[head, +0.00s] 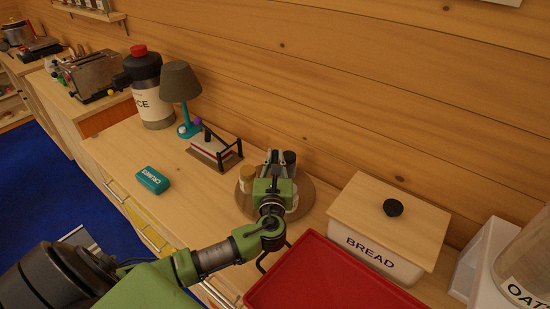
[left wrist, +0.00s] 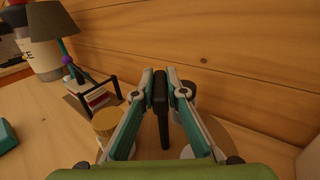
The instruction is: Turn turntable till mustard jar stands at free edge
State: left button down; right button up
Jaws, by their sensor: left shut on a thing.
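The round wooden turntable (head: 306,198) sits on the counter against the log wall, partly hidden by my left arm. A jar with a mustard-yellow lid (head: 247,173) stands at its left side; it also shows left of the fingers in the left wrist view (left wrist: 107,124). A dark-lidded jar (head: 290,158) stands at the back right. My left gripper (head: 272,162) is above the turntable, its fingers shut on an upright black post (left wrist: 160,105) between the jars. A pale thing (left wrist: 189,151) shows near the right finger, mostly hidden. My right gripper is not in view.
A red tray (head: 330,281) lies in front, and a bread box (head: 385,222) stands to the right. A small rack (head: 219,152), a lamp (head: 180,85) and a teal box (head: 152,180) are to the left. Bare counter lies between the teal box and the turntable.

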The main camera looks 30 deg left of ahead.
pick_arm(q)
jog(key=shift+n+y, duration=0.3)
jog(key=shift+y, duration=0.1)
jog(key=shift+n+g+y, duration=1.1)
jog(key=shift+g+y, duration=0.2)
jog(key=shift+f+n+g+y, duration=0.1)
jog(key=shift+n+g+y, duration=0.95)
jog(key=shift+g, duration=0.25)
jog(key=shift+n+g+y, duration=0.35)
jog(key=shift+n+g, duration=0.1)
jog(key=shift+g, duration=0.15)
jog(key=c, duration=2)
grip_release()
jog(key=shift+c, duration=0.2)
notch_tip(320, 180, up, 10)
jog(key=shift+r, duration=0.1)
